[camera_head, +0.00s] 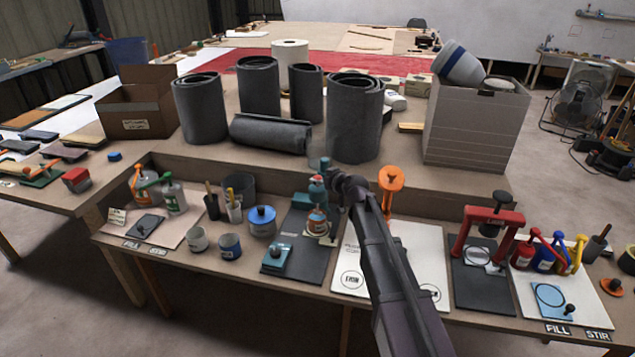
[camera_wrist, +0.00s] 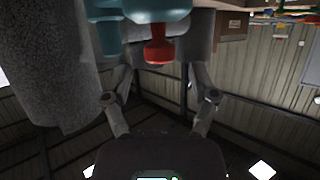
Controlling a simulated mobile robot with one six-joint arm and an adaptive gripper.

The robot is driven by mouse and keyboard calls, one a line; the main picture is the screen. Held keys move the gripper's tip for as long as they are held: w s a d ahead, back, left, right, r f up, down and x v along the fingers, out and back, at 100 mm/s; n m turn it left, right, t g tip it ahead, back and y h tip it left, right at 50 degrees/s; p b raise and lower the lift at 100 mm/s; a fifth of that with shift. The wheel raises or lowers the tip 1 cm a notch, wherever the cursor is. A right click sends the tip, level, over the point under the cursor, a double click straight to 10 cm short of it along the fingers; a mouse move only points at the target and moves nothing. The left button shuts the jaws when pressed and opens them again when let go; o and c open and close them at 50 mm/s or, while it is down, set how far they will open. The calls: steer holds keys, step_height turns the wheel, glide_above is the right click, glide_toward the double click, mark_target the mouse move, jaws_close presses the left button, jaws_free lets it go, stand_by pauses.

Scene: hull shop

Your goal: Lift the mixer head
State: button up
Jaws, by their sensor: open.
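The mixer stands at the back of a dark mat (camera_head: 298,243) on the bench, left of my arm in the head view. Its teal mixer head (camera_head: 316,192) is partly hidden by my gripper. In the wrist view the teal head (camera_wrist: 150,10) fills the top middle, with a red knob (camera_wrist: 158,48) sticking out of it. My gripper (camera_wrist: 160,68) is open, with one finger on each side of the knob. I cannot tell whether either finger touches it. In the head view my gripper (camera_head: 338,180) is at the mixer's right side. A small pot (camera_head: 317,222) sits under the head.
Tall grey rolls (camera_head: 354,120) stand on the raised shelf just behind the mixer. A blue-lidded pot (camera_head: 262,221) is to its left, and a teal block (camera_head: 277,259) lies in front. An orange-topped stand (camera_head: 391,179) and red press (camera_head: 488,225) are to the right.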

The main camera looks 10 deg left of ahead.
mark_target(318, 177)
steer(key=shift+b+x, duration=0.4)
steer(key=shift+x, duration=1.1)
jaws_close()
steer(key=shift+r, duration=0.1)
